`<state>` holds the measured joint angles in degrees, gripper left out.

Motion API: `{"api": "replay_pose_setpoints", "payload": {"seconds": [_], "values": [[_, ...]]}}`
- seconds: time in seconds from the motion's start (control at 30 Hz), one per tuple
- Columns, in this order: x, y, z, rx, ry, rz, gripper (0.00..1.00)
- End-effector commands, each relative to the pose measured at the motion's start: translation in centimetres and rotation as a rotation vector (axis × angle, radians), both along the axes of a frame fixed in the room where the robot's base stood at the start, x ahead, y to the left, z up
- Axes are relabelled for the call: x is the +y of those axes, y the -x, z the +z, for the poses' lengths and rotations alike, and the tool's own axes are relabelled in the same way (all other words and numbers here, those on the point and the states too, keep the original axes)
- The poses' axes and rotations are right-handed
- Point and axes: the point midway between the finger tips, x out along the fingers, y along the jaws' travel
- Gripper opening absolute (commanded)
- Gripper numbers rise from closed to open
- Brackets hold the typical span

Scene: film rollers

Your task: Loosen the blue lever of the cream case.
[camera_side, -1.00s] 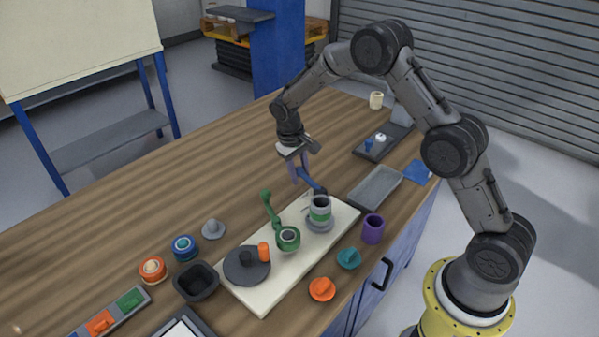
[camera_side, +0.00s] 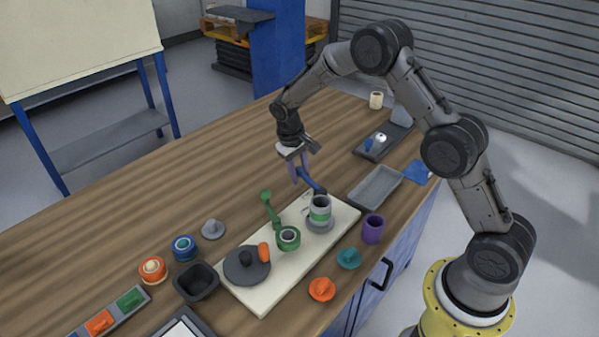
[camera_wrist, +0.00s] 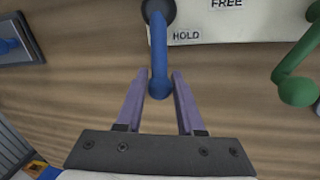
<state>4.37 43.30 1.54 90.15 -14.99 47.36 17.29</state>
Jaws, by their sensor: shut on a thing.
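The cream case (camera_side: 262,299) is a long flat slab on the wooden bench. Its blue lever (camera_side: 315,187) slants from a dark pivot at the far end toward my gripper (camera_side: 299,177). In the wrist view, the lever (camera_wrist: 158,45) hangs down from its pivot, beside the word HOLD on the case (camera_wrist: 265,28); FREE is printed farther along. The lever's rounded knob sits between the two purple fingers of my gripper (camera_wrist: 160,80), which are shut on it. The exact contact on each finger is hard to see.
A dark disc (camera_side: 240,268) with an orange piece is at the near end. A grey tray (camera_side: 377,188) and purple cup (camera_side: 372,229) stand to the right.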

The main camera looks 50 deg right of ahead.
Motion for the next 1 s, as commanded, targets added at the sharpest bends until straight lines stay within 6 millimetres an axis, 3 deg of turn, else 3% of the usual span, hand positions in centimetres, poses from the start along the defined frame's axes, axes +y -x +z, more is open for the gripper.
{"api": "replay_pose_setpoints", "payload": {"seconds": [0.47,1.0], "values": [[0.7,-0.1,0.2,-0.004,0.001,0.09,0.0],[4.0,1.0,0.3,-0.005,0.002,0.557,0.0]]}}
